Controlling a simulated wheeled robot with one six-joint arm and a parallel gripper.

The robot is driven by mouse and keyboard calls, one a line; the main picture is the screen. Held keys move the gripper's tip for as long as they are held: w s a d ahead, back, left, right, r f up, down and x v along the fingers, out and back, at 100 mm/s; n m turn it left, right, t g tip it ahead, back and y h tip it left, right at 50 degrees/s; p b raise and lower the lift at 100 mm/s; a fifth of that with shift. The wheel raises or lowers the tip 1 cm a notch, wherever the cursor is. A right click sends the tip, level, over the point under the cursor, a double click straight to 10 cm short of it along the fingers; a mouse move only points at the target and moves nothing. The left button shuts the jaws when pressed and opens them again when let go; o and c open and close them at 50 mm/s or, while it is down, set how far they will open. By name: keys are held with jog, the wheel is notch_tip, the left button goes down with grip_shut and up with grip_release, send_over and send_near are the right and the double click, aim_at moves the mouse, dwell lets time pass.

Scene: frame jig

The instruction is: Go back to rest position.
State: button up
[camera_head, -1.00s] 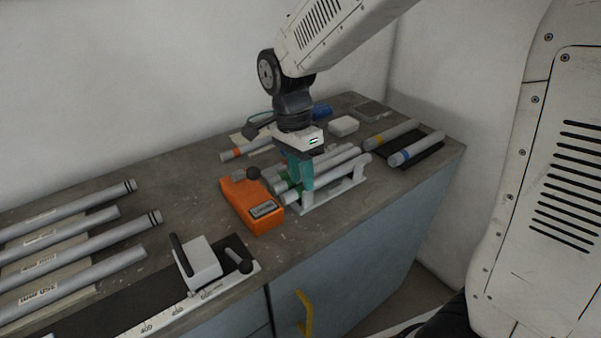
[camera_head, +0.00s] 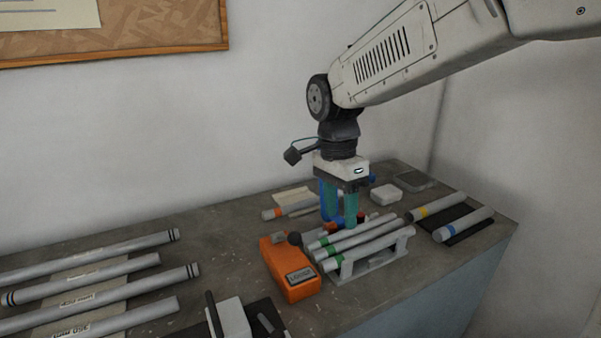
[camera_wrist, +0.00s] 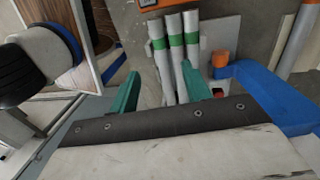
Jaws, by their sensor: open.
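My gripper (camera_head: 341,208) hangs fingers-down above the bench, behind the white rack (camera_head: 372,264) in the head view. Its two teal fingers are apart with nothing held between them; they also show in the wrist view (camera_wrist: 160,92). Several grey tubes with green bands (camera_head: 352,240) lie side by side in the rack, and they appear beyond the fingers in the wrist view (camera_wrist: 175,45). From these views I cannot tell the exact gap between the fingertips and the tubes.
An orange device (camera_head: 290,268) stands left of the rack. A white box (camera_head: 386,193) and a blue item stand behind. Long grey tubes (camera_head: 90,262) lie at left.

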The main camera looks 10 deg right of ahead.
jog(key=s+n, duration=0.1)
jog(key=n, duration=0.1)
jog(key=s+d+n, duration=0.1)
jog(key=n, duration=0.1)
jog(key=s+f+n, duration=0.1)
jog(key=s+n, duration=0.1)
jog(key=shift+d+n, duration=0.25)
jog(key=shift+n, duration=0.05)
jog(key=s+d+r+n+t, duration=0.1)
jog(key=s+d+n, duration=0.2)
jog(key=s, duration=0.5)
jog(key=s+d+r+n+t, duration=0.1)
jog(key=s+d+n, duration=0.3)
jog(key=s, duration=0.5)
jog(key=shift+s+d+r+n+t+y, duration=0.35)
jog(key=shift+d+t, duration=0.25)
jog(key=shift+d, duration=0.55)
